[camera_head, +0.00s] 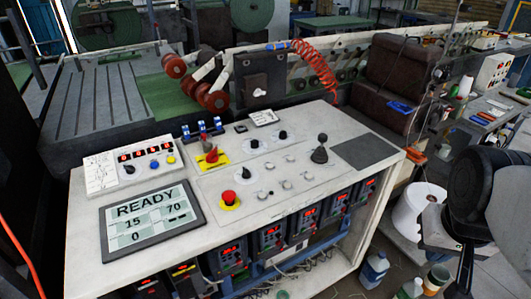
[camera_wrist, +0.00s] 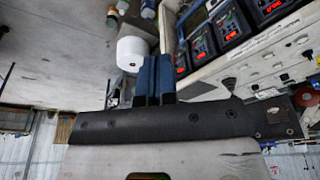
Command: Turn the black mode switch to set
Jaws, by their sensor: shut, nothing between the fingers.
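Several black knobs stand on the white control console: one on the small white display box (camera_head: 129,169), and others on the main panel, such as one at the back (camera_head: 254,143), one to its right (camera_head: 283,134) and one nearer the front (camera_head: 243,172). Their labels are too small to read, so I cannot tell which is the mode switch or where it points. My gripper shows in the wrist view as two blue fingers (camera_wrist: 154,62) pressed together, empty. It is apart from the console, off to its right; in the head view my dark wrist is at the right edge.
A screen (camera_head: 150,218) reads READY, 15, 70 and 0. A red mushroom button (camera_head: 229,197), a red rotary switch (camera_head: 210,153) and a tall black joystick (camera_head: 320,150) rise from the console.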

